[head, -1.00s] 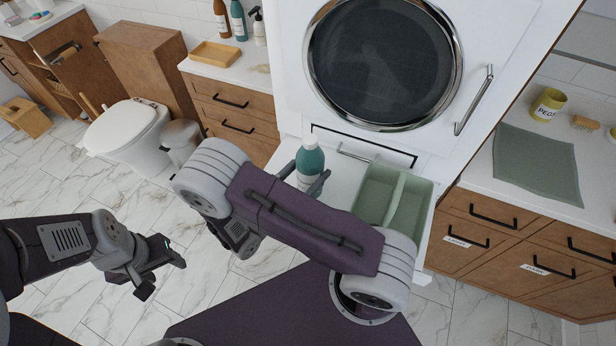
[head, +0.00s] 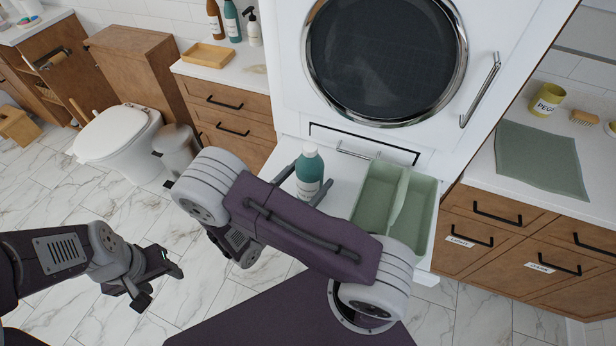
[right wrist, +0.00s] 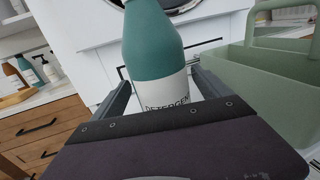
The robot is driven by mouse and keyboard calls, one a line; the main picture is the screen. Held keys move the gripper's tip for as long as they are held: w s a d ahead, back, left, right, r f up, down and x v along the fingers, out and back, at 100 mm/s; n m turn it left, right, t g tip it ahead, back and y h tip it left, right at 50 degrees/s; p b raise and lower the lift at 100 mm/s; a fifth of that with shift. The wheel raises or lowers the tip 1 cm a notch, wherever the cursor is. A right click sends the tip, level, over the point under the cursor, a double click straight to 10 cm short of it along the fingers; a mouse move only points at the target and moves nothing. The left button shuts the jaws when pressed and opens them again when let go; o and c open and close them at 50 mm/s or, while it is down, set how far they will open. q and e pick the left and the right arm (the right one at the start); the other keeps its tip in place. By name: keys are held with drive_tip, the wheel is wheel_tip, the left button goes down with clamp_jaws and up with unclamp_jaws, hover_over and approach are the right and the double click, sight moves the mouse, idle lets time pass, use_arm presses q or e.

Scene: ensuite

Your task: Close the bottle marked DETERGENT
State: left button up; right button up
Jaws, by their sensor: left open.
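The DETERGENT bottle (head: 309,172) is teal with a white label and a whitish top. It stands upright on the white surface in front of the washer. It also fills the middle of the right wrist view (right wrist: 155,45), where its top is cut off. My right gripper (head: 308,180) has one finger on each side of the bottle, with small gaps seeming to show, so it looks open around it. I cannot tell whether the whitish top is a fitted cap. My left gripper (head: 160,282) is open and empty over the floor at the left.
A green divided caddy (head: 374,193) stands just right of the bottle. The washer (head: 470,30) rises behind. A counter with a wooden tray (head: 209,55) and several bottles is at the back left. A green mat (head: 540,158) and a PEGS pot (head: 547,99) are on the right counter.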

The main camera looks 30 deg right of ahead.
drive_tip(key=shift+r, duration=0.25)
drive_tip(key=b+v, duration=0.1)
drive_tip(key=v, duration=1.1)
drive_tip(key=shift+f, duration=0.15)
